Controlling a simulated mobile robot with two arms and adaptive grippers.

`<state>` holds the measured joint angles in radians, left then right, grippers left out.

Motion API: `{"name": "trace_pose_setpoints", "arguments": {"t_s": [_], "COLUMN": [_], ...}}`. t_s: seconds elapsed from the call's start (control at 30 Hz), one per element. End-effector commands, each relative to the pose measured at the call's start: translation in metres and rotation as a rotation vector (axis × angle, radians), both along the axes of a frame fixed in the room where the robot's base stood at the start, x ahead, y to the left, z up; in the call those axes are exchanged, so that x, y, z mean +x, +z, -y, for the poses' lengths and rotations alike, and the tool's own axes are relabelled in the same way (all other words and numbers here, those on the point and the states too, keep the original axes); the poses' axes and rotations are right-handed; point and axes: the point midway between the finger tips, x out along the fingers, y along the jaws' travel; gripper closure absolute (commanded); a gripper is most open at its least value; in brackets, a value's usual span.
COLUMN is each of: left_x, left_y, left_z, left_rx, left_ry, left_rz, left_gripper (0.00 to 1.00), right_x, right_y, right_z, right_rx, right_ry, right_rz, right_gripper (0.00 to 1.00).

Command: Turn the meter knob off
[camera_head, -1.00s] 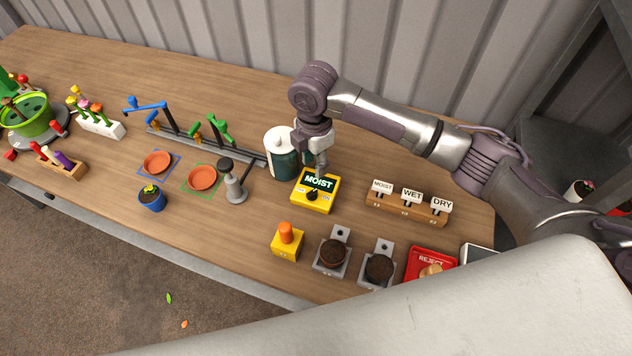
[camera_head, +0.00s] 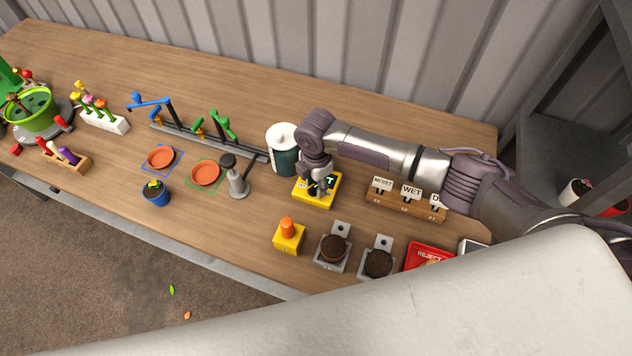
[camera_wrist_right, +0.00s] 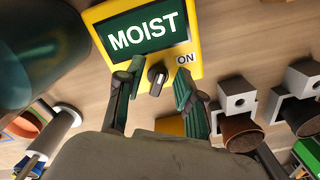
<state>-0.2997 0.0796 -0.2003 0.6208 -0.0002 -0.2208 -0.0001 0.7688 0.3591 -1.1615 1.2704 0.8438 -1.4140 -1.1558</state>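The yellow meter (camera_head: 328,202) stands on the workbench, mostly under my right gripper in the head view. In the right wrist view the meter (camera_wrist_right: 200,45) shows a green screen (camera_wrist_right: 147,35) reading MOIST and an ON label (camera_wrist_right: 185,58). Its dark knob with a pale face (camera_wrist_right: 158,77) sits below the screen. My right gripper (camera_head: 316,194) is over the meter; in the wrist view its open fingers (camera_wrist_right: 158,90) stand on either side of the knob with gaps. Whether they touch the meter face, I cannot tell. My left gripper is not in view.

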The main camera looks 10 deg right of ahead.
Motion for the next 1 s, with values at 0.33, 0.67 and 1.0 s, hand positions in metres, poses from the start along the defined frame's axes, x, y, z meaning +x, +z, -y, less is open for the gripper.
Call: {"name": "trace_pose_setpoints", "arguments": {"t_s": [0.33, 0.67, 1.0], "left_x": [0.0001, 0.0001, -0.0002], "left_y": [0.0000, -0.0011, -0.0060], "left_z": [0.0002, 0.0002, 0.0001], "left_rx": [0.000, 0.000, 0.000], "left_ry": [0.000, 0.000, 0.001], "left_rz": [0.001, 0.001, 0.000], "left_gripper": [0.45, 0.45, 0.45], "right_x": [0.0000, 0.0007, 0.0030], "right_y": [0.0004, 0.0002, 0.0000], "right_z": [0.0001, 0.0001, -0.0012], "right_rx": [0.000, 0.000, 0.000], "right_ry": [0.000, 0.050, 0.289], "right_rz": [0.000, 0.000, 0.001], "right_gripper": [1.00, 1.00, 1.00]}}
